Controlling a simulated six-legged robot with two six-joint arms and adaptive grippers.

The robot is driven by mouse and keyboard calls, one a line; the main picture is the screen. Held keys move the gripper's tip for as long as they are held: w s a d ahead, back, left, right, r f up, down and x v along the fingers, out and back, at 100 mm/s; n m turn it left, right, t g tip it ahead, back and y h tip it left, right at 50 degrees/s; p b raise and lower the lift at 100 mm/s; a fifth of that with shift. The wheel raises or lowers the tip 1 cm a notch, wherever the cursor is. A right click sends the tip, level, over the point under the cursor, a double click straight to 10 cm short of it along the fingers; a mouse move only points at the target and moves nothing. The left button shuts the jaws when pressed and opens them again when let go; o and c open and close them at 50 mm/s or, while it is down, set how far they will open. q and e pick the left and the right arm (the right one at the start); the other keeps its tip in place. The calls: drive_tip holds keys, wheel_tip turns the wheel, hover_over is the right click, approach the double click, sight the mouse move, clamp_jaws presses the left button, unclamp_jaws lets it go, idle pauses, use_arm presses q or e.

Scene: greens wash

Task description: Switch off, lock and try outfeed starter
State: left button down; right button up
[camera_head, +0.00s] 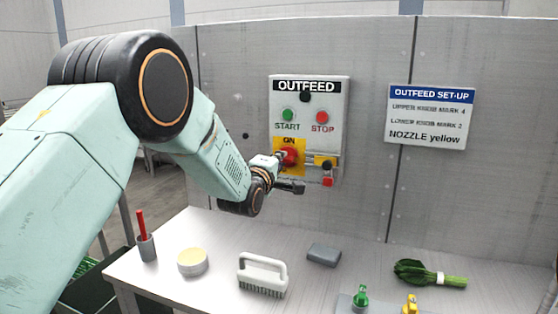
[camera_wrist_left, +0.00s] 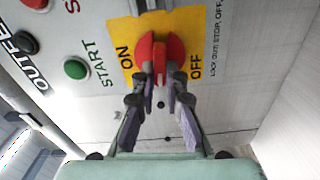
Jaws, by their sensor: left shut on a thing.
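The grey OUTFEED starter box (camera_head: 337,110) is on the wall panel, with a green START button (camera_head: 288,114) and a red STOP button (camera_head: 322,117). Below them is a red rotary switch (camera_head: 289,157) on a yellow plate marked ON and OFF. My left gripper (camera_wrist_left: 161,82) is shut on the red switch handle (camera_wrist_left: 146,46), its fingers on either side. Whether the handle points to ON or OFF I cannot tell. A small red padlock-like piece (camera_head: 328,182) hangs below a yellow and black fitting (camera_head: 325,162) right of the switch. My right gripper is not in view.
On the table (camera_head: 215,235) stand a cup with a red stick (camera_head: 146,248), a round tin (camera_head: 192,262), a white brush (camera_head: 262,275), a grey block (camera_head: 324,254) and a bunch of greens (camera_head: 430,274). Green (camera_head: 360,297) and yellow (camera_head: 410,305) pieces are at the front. A set-up sign (camera_head: 430,116) is on the right.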

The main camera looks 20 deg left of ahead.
use_arm(q)
drive_tip(key=shift+r+n, duration=0.25)
drive_tip(key=shift+n, duration=0.35)
drive_tip(key=c, duration=1.8)
unclamp_jaws()
drive_tip(key=shift+w, duration=0.1)
drive_tip(key=o, duration=0.4)
drive_tip(key=shift+w+f, duration=0.1)
drive_tip(key=shift+f, duration=0.1)
drive_tip(key=shift+s, duration=0.2)
drive_tip(key=s, duration=1.2)
drive_tip(key=shift+a, duration=0.2)
